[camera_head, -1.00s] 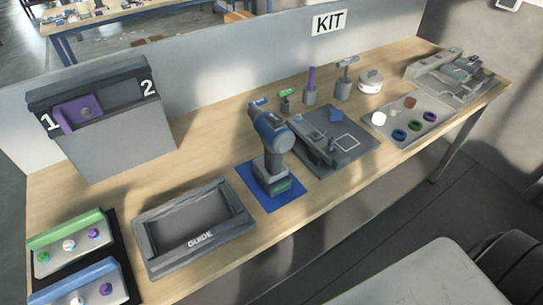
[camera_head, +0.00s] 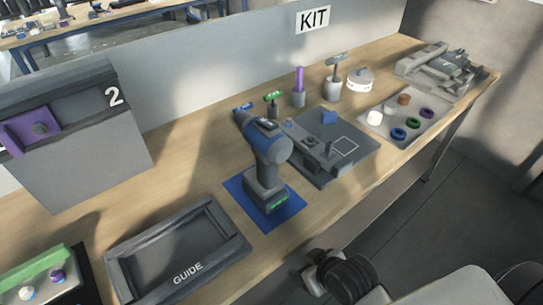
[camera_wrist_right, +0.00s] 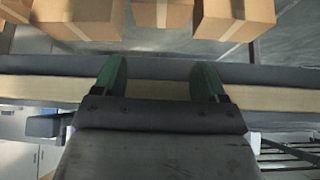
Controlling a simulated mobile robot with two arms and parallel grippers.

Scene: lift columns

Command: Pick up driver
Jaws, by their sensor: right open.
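The driver (camera_head: 264,152), a blue and grey power tool, stands upright on a blue mat (camera_head: 236,192) on the wooden table in the head view. My right gripper (camera_wrist_right: 160,78) shows in the right wrist view with its two green fingers spread apart and nothing between them. In the head view part of my right arm (camera_head: 347,274) shows at the bottom, in front of the table edge and apart from the driver. The driver is not seen in the right wrist view. My left gripper is not in view.
A grey GUIDE tray (camera_head: 120,269) lies left of the driver. A grey board (camera_head: 352,162) with fittings is close on its right. Small holders, including one with a purple piece (camera_head: 299,84), stand behind. Cardboard boxes (camera_wrist_right: 233,16) show in the wrist view.

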